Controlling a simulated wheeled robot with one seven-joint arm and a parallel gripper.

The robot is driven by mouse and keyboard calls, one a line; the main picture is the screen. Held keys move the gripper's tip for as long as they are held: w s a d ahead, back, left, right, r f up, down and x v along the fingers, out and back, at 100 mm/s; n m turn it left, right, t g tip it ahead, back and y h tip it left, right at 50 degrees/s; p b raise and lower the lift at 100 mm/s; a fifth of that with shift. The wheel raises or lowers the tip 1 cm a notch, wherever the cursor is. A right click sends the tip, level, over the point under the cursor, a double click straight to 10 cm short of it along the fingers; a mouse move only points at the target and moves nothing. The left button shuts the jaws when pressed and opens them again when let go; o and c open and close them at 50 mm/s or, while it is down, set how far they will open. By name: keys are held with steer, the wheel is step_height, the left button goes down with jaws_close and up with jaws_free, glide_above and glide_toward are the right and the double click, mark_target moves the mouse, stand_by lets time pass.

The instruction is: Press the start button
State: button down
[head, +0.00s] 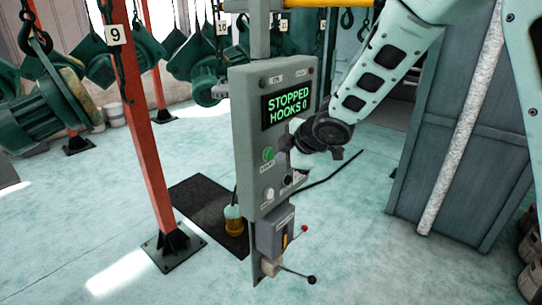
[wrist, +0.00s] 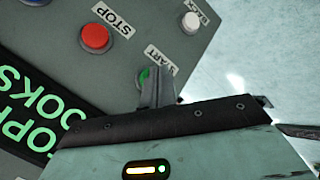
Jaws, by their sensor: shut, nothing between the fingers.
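The grey control panel (head: 246,125) stands in the middle of the head view, its display (head: 287,104) reading "STOPPED HOOKS 0". The green start button (head: 268,154) is on its lower left face. In the wrist view the start button (wrist: 144,76) is partly hidden by my finger, as is its label. My gripper (head: 285,148) is shut and empty, close to the panel just right of the button. In the wrist view its fingertips (wrist: 154,70) overlap the button's edge; I cannot tell whether they touch it.
A red stop button (wrist: 95,37) and a white button (wrist: 191,22) sit near the start button. Below the panel are a grey box (head: 275,236) and levers. An orange post (head: 148,130) stands left, a blue-grey cabinet (head: 440,150) right. A dark mat (head: 195,193) lies behind.

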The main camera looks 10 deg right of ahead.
steer(key=shift+w+a, duration=0.2)
steer(key=shift+w, duration=0.05)
